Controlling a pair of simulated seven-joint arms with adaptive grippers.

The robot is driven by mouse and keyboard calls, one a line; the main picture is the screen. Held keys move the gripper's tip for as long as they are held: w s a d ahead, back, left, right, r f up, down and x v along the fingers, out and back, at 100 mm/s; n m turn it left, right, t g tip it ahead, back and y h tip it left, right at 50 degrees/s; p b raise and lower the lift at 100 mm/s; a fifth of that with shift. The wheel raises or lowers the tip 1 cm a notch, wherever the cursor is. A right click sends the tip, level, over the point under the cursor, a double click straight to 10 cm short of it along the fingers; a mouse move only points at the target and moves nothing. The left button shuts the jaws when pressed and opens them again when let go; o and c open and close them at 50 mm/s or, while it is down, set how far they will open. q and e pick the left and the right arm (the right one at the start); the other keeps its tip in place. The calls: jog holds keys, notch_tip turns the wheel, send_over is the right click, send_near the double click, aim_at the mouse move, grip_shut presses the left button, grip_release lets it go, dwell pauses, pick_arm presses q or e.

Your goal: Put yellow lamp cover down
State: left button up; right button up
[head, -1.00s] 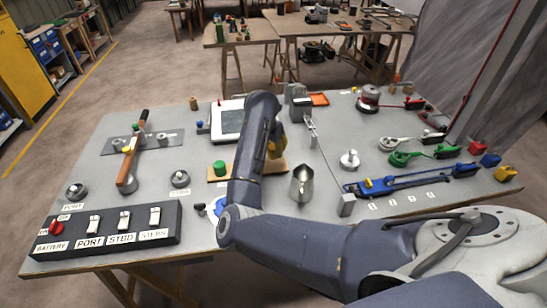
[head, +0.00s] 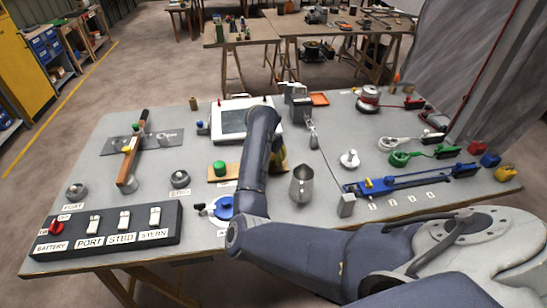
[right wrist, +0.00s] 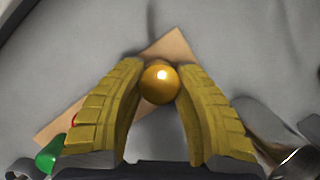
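The yellow lamp cover (right wrist: 160,85) is a shiny amber ball between the fingertips of my right gripper (right wrist: 160,72) in the right wrist view. Both yellow fingers touch its sides. Behind it lies a wooden board (right wrist: 62,128), which also shows in the head view (head: 213,177). Whether the cover touches the board is unclear. A green cover (head: 219,167) stands on the board's left part. In the head view my right gripper (head: 278,155) points down at the board's right end, mostly behind my forearm, and the yellow cover is hidden. My left gripper is not in view.
A metal jug (head: 302,184) stands just right of the board. A blue round part (head: 224,207) lies in front of it. A tablet-like screen (head: 232,122) is behind. A switch box (head: 105,230) fills the front left. Grey round fittings (head: 180,179) stand nearby.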

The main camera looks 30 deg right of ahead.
aim_at(273, 156)
jog(key=o, duration=0.5)
jog(key=shift+c, duration=0.2)
jog(key=shift+v, duration=2.2)
jog(key=shift+d, duration=0.1)
